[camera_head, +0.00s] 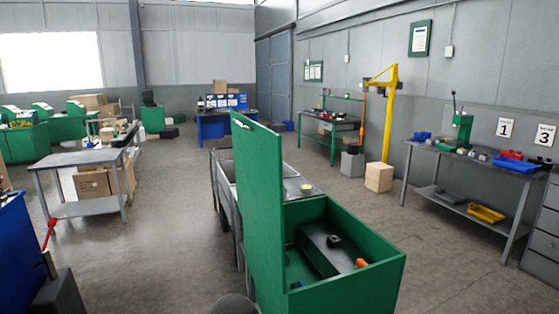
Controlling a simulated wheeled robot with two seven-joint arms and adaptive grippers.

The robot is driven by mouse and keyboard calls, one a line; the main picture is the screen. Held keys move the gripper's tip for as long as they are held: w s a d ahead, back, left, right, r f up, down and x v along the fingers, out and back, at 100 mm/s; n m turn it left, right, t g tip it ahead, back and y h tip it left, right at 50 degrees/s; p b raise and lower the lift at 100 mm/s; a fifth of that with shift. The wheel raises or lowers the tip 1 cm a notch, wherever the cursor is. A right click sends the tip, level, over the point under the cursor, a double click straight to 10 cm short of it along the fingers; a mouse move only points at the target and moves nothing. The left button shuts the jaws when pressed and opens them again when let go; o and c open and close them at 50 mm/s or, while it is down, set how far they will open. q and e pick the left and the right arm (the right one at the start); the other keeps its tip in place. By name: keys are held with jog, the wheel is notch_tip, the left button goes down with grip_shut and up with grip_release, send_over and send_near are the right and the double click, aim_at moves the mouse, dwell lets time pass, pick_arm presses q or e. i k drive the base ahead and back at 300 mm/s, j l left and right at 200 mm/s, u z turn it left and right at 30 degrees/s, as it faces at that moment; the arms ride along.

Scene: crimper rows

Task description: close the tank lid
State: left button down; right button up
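A green tank (350,284) stands at the lower middle, with its open top facing up. Its green lid (259,210) is open and stands upright along the tank's left side. A small handle or latch shows near the lid's top edge. Inside the tank are a dark box-like block (330,253), a small orange item (361,263) and a small dark item. The lid hides part of the tank's left interior. Neither of my grippers can be made out in this view.
A grey metal sink or bench (226,168) stands directly behind the tank. A grey table (84,158) is at the left, and a workbench (462,158) with tools lines the right wall. Open floor lies between the tank and both.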

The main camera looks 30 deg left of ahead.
aim_at(257, 148)
jog(key=i+j+z, duration=0.25)
jog(key=j, duration=0.35)
jog(key=j+z, duration=0.2)
jog(key=j, duration=0.4)
jog(key=i+j+z, duration=0.25)
jog(key=j, duration=0.4)
jog(key=k+l, duration=0.05)
jog(key=k, duration=0.05)
